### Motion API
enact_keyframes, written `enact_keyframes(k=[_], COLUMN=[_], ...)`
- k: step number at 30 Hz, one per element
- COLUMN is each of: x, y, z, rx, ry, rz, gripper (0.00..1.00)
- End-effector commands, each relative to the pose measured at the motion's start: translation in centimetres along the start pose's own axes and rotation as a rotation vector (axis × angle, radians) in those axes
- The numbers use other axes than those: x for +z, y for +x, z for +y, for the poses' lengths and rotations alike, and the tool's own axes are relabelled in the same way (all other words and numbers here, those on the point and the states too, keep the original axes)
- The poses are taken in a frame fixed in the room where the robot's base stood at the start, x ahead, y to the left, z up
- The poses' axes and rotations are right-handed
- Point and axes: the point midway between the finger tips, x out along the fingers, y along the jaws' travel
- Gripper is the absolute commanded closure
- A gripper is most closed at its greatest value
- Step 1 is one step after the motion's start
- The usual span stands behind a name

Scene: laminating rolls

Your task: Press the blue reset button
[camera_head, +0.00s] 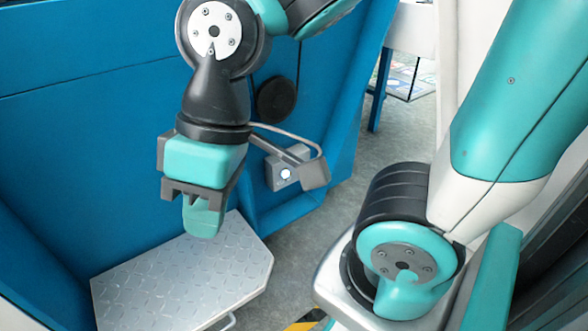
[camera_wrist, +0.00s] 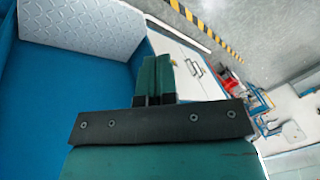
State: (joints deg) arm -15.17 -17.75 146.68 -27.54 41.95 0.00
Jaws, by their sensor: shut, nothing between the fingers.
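My gripper (camera_head: 203,222) points down in the head view, in front of the blue machine panel and above the metal step. Its teal fingers are shut together with nothing between them; they also show in the wrist view (camera_wrist: 156,76). My wrist bracket crosses in front of part of the box. The gripper is apart from it. I cannot make out the button in the wrist view.
The blue machine panel (camera_head: 90,130) fills the left and back. A diamond-plate step (camera_head: 180,285) lies below the gripper and shows in the wrist view (camera_wrist: 85,25). A black round knob or disc (camera_head: 276,100) is on the panel. Grey floor (camera_head: 385,135) is open at the right.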

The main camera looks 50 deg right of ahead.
Motion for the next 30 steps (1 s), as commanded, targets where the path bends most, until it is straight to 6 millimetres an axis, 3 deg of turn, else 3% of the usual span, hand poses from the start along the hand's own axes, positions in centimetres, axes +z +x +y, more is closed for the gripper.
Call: enact_keyframes(k=[8,11,13,17,18,22,26,30], x=[-0.2,-1.2,-2.5,-4.8,-5.2,-4.8,-2.0,3.0], y=[0.2,1.0,2.1,4.8,5.7,8.3,10.8,13.8], z=[0.3,2.0,4.5,11.8,14.5,23.3,31.6,39.4], rx=[-0.002,-0.014,-0.030,-0.073,-0.084,-0.112,-0.125,-0.119], ry=[0.010,0.066,0.143,0.343,0.412,0.631,0.847,1.075], rz=[0.003,0.021,0.051,0.147,0.187,0.322,0.464,0.625], gripper=[1.00,1.00,1.00,1.00,1.00,1.00,1.00,1.00])
